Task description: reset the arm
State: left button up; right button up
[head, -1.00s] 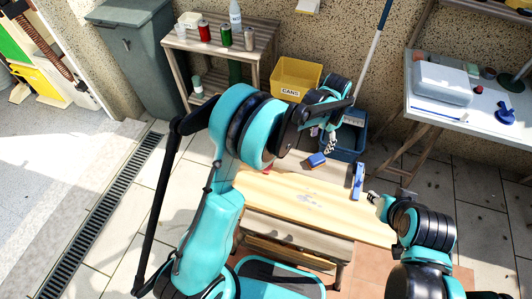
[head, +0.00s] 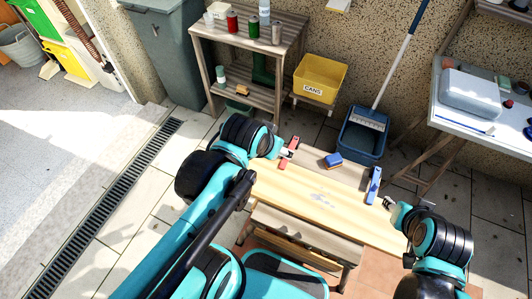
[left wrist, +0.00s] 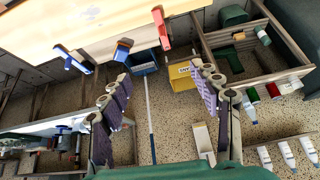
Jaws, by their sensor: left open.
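My left arm is folded back at the left of the head view. Its gripper (head: 284,154) is at the left end of the wooden bench (head: 310,190), by a red clamp-like tool (head: 293,145). In the left wrist view my left gripper (left wrist: 162,78) has its fingers spread wide with nothing between them. My right gripper (head: 390,203) is at the bench's right end, close to a blue clamp-like tool (head: 374,186). Its fingers are too small to judge. A blue sponge-like block (head: 333,160) lies on the bench's far side, apart from both grippers.
Behind the bench stand a yellow bin marked CANS (head: 320,80) and a blue bin (head: 362,135). A wooden shelf (head: 215,45) holds cans and a bottle. A white-topped table (head: 470,125) is at right. A grey wheelie bin (head: 170,50) stands back left.

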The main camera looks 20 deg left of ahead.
pick_arm(q)
jog(key=shift+s+a+f+n+t, duration=0.2)
jog(key=shift+s+a+f, duration=0.1)
jog(key=shift+s, duration=0.3)
jog(key=shift+s+a+f+n+t, duration=0.2)
jog(key=shift+s+f, duration=0.1)
jog(key=shift+s, duration=0.3)
dwell(0.5)
